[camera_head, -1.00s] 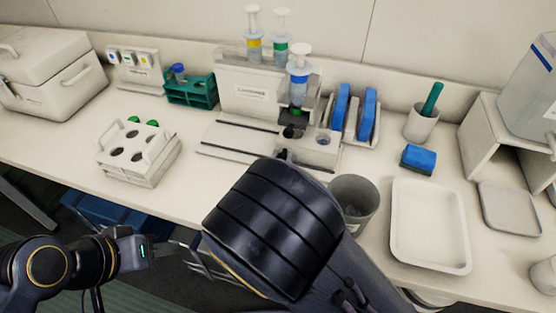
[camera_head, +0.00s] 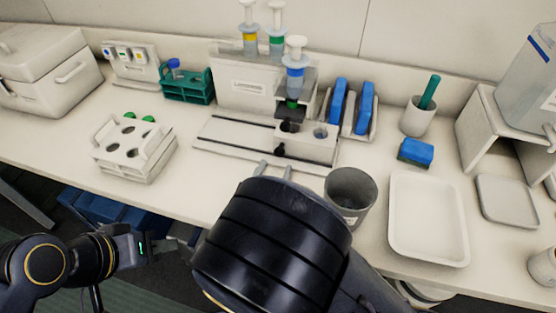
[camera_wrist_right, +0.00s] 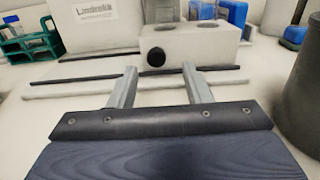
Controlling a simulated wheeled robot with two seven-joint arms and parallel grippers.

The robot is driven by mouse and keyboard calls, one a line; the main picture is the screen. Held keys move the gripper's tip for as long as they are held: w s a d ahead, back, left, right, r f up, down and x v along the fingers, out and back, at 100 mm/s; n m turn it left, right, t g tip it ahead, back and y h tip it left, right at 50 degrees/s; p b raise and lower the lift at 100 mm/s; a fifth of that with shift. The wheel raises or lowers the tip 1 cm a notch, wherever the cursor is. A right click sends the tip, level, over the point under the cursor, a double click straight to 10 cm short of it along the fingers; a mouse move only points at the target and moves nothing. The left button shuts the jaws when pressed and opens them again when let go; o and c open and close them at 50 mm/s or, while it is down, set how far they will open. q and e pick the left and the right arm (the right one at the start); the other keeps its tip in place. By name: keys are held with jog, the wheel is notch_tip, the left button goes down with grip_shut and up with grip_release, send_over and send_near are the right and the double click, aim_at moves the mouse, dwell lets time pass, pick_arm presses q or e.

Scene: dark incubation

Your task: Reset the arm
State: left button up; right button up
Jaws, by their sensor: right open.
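My right gripper (camera_head: 273,168) is open and empty in the head view, just in front of the pale dispenser stand (camera_head: 305,145). Its two fingers show apart in the right wrist view (camera_wrist_right: 158,85), with bare table between them and the stand's block with a black knob beyond. My black right arm (camera_head: 275,240) covers the table's front middle. My left gripper (camera_head: 178,245) is at the lower left, in front of the table edge and below the tabletop. Its fingertips are partly hidden by the right arm, so its opening is unclear.
A grey cup (camera_head: 350,195) stands close right of my right gripper. A white tray (camera_head: 428,255) lies further right. A white rack (camera_head: 150,170) is on the left, a green rack (camera_head: 187,88) behind it.

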jog(key=shift+v, duration=1.25)
